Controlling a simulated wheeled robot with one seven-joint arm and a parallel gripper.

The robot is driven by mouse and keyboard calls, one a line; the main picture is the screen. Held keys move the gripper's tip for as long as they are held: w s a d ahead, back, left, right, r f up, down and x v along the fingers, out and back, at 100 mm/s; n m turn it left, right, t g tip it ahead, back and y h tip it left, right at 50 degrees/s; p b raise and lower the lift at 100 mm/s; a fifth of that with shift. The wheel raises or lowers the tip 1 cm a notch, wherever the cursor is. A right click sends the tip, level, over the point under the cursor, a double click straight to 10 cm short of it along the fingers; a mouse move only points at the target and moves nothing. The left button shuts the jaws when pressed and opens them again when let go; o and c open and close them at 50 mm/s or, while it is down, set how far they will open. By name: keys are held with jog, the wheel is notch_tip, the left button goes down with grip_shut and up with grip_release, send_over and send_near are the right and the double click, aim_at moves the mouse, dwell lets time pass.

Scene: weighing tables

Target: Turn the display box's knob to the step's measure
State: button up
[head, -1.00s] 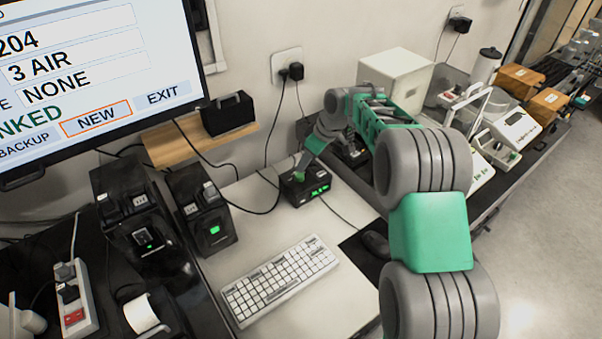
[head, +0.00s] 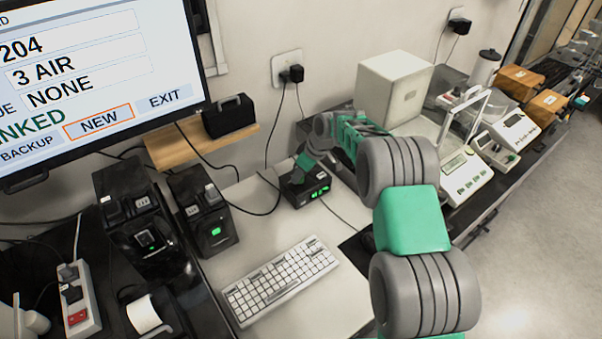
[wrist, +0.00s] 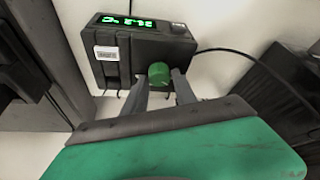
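The black display box (head: 306,188) sits at the back of the pale desk, with lit green digits too small to read. In the wrist view the display box (wrist: 140,50) shows its lit display (wrist: 128,22) upside down and a round green knob (wrist: 158,73) on the near side. My gripper (wrist: 161,78) has one grey finger on each side of the knob, with a slight gap seeming to show at the right finger. In the head view my gripper (head: 299,176) is at the box and covers the knob.
A white keyboard (head: 281,280) lies in front of the box. Two black devices (head: 203,208) stand to the left, below a monitor (head: 95,75). A white cube-shaped box (head: 392,88) and a balance (head: 466,172) stand to the right. A black cable runs beside the display box.

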grip_shut()
